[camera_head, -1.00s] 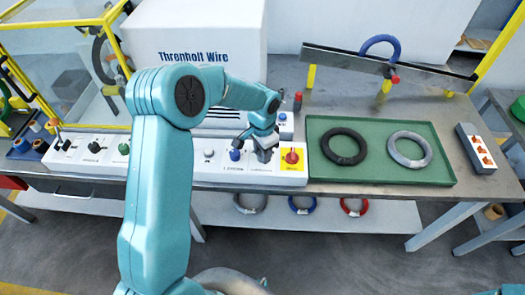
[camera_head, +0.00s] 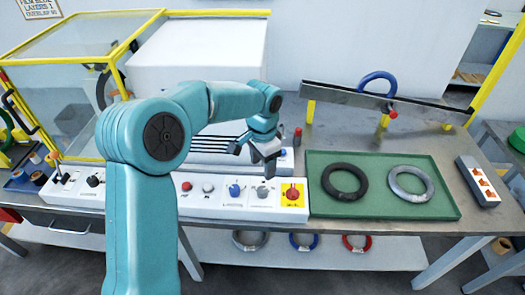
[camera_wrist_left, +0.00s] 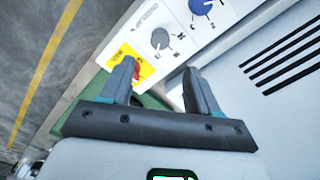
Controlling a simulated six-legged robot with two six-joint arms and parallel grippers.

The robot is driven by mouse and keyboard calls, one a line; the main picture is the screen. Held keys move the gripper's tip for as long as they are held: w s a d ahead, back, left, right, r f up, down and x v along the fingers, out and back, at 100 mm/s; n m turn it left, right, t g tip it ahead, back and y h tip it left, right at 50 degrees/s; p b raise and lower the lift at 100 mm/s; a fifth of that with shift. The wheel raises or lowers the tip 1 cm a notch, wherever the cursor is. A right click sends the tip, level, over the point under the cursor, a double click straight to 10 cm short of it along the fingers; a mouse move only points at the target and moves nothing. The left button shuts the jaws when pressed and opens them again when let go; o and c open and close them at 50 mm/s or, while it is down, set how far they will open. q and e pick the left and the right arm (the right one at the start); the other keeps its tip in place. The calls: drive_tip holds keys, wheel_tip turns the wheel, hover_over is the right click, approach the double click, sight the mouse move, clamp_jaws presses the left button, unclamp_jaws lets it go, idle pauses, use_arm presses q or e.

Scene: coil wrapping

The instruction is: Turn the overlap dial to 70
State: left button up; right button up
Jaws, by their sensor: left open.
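The control panel (camera_head: 222,208) is a white strip along the bench's front edge. It carries a blue dial (camera_head: 235,191), a grey dial (camera_head: 263,192) and a red mushroom button (camera_head: 292,193) on a yellow plate. Their labels are too small to read, so I cannot tell which is the overlap dial or its setting. My left gripper (camera_head: 268,170) is open and empty, above and just behind the grey dial. In the left wrist view, the grey dial (camera_wrist_left: 160,38) and blue dial (camera_wrist_left: 201,6) lie beyond the open fingers (camera_wrist_left: 161,82), apart from them. My right gripper is out of view.
A green tray (camera_head: 383,207) with a black coil (camera_head: 345,178) and a grey coil (camera_head: 411,183) lies right of the panel. A sloped rail (camera_head: 340,95) stands behind it. A yellow-framed enclosure (camera_head: 75,45) and a large white box (camera_head: 200,55) stand at the back left.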

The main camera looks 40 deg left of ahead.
use_arm(q)
wheel_tip(320, 180, up, 6)
drive_tip(key=shift+f, duration=0.25)
drive_tip(key=shift+s+f, duration=0.1)
idle(0.4)
